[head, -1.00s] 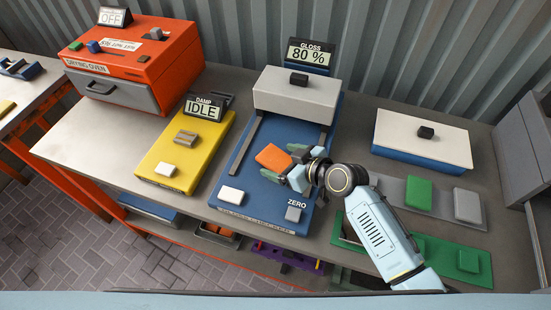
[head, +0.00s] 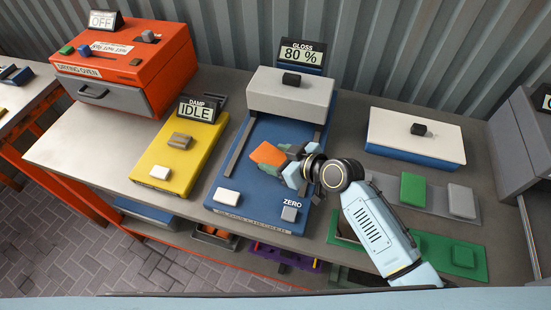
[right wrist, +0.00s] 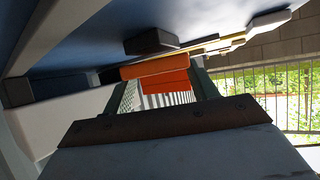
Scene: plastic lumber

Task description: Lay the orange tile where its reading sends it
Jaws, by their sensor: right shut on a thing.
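My right gripper (head: 282,162) is shut on the orange tile (head: 267,153), which is tilted over the bed of the blue gloss meter (head: 262,190). Whether the tile touches the bed cannot be told. The tile also shows between the fingers in the right wrist view (right wrist: 158,68). The gloss display (head: 302,54) reads 80 %. The yellow damp meter (head: 172,158) has a display (head: 195,110) reading IDLE. The orange drying oven (head: 135,62) has its drawer shut and its sign reads OFF. My left gripper is not in view.
A grey hood (head: 290,92) spans the meter's far end. At right stand a white-topped blue box (head: 415,138), a grey strip (head: 438,196) with green and grey tiles, and a green mat (head: 425,250). Bare bench (head: 95,140) lies left of the damp meter.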

